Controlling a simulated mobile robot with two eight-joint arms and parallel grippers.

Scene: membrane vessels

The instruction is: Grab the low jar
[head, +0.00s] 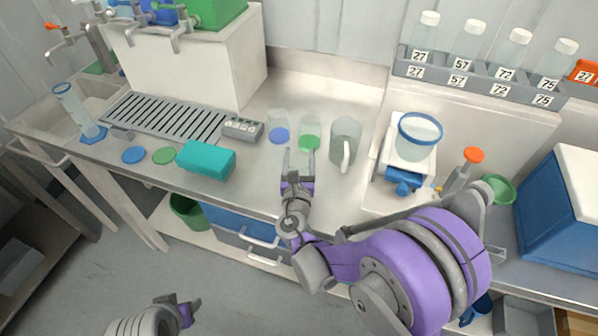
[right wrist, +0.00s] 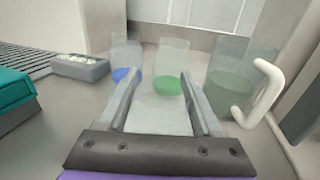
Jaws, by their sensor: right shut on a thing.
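My right gripper (head: 299,160) is over the counter, its fingers set apart and shut on a pale, see-through thing that looks like the low jar (right wrist: 160,118). Its outline is very faint, and its lower part is hidden by the gripper in the right wrist view. The fingers (right wrist: 160,84) point at a clear vessel with a green disc (head: 309,140), just beyond them. A clear vessel with a blue disc (head: 279,134) stands to its left, and a greyish jug with a white handle (head: 346,142) to its right. My left gripper (head: 188,312) is low, away from the counter; its jaws are unclear.
A teal block (head: 206,160) and a grey control box (head: 243,129) lie left of the vessels. A blue-rimmed container (head: 418,138) stands on a device at right. A rack of numbered bottles (head: 480,84) stands behind. The counter's front edge is close to my right gripper.

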